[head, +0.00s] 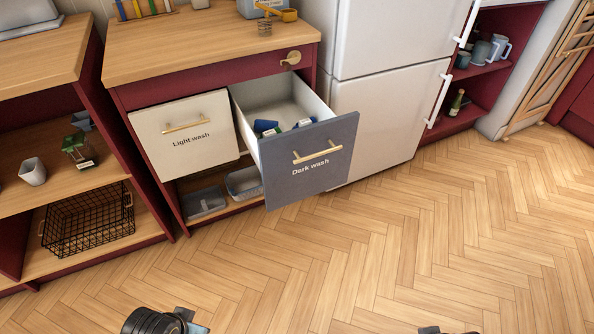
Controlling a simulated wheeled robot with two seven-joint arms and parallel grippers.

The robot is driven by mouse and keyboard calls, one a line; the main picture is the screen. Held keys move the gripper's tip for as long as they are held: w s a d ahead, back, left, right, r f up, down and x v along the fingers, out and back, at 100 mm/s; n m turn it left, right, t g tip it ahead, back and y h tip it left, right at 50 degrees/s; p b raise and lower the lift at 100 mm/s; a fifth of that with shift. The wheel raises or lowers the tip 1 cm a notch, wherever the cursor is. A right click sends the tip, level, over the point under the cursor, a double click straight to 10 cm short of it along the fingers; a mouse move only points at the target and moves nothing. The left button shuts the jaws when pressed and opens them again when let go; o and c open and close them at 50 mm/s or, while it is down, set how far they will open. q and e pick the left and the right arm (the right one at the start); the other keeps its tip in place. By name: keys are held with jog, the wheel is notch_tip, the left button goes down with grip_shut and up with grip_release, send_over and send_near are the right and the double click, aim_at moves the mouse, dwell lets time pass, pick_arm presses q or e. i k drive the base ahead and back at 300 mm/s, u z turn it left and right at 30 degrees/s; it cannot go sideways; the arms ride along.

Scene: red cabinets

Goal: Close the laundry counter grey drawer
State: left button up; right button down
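The grey drawer (310,162), labelled "Dark wash", is pulled well out of the wooden-topped laundry counter (210,45). Its front has a horizontal gold handle (317,155). Several blue items (268,127) lie inside it, partly hidden by the front. The white "Light wash" drawer (184,135) beside it on the left is nearly flush with the counter. Part of my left gripper (187,319) shows at the bottom edge, far below the drawer and apart from it. Only a sliver of my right gripper (432,330) shows at the bottom edge. Neither one's fingers can be made out.
A white fridge (390,95) stands just right of the grey drawer. Open shelves (75,185) with a black wire basket (88,220) stand at the left. Grey bins (205,202) sit under the drawers. The herringbone floor (420,230) in front is clear.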

aim_at(298, 165)
jog(key=u, duration=0.95)
jog(key=i, duration=0.8)
jog(key=z, duration=0.4)
